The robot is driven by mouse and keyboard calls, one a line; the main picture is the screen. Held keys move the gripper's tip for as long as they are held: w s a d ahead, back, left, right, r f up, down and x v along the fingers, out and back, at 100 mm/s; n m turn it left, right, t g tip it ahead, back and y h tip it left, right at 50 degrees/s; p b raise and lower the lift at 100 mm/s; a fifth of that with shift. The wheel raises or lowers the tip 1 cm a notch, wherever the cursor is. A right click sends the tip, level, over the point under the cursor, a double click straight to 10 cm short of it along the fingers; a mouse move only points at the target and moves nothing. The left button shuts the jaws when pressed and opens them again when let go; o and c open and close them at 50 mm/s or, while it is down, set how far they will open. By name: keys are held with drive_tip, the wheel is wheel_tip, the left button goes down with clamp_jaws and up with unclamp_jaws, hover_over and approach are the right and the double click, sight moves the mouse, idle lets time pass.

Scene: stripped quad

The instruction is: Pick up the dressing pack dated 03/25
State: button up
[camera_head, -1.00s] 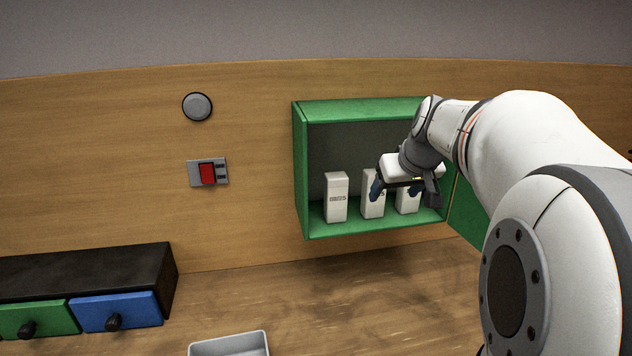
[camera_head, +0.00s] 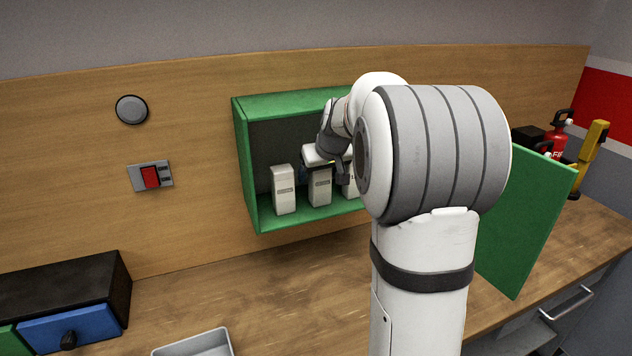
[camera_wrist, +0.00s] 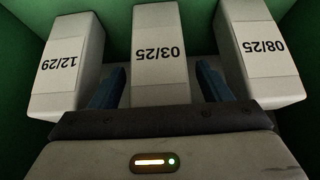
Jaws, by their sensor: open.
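The dressing pack dated 03/25 (camera_wrist: 160,58) is a white upright box, the middle one of three in the wrist view; its label reads upside down there. In the head view it is the middle pack (camera_head: 319,186) in the green cabinet. My gripper (camera_wrist: 160,88) is open, with one blue finger on each side of this pack. I cannot tell whether the fingers touch it. In the head view my gripper (camera_head: 323,168) is at the pack's upper part, partly hiding it.
A pack dated 12/29 (camera_wrist: 70,65) and a pack dated 08/25 (camera_wrist: 260,52) stand close on either side. The green cabinet (camera_head: 246,165) has side walls and an open door (camera_head: 525,220) on the right. A grey tray (camera_head: 195,345) and a dark drawer unit (camera_head: 65,285) are lower left.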

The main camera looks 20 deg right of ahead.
drive_tip(key=shift+c, duration=0.4)
drive_tip(key=c, duration=1)
drive_tip(key=shift+a, duration=0.1)
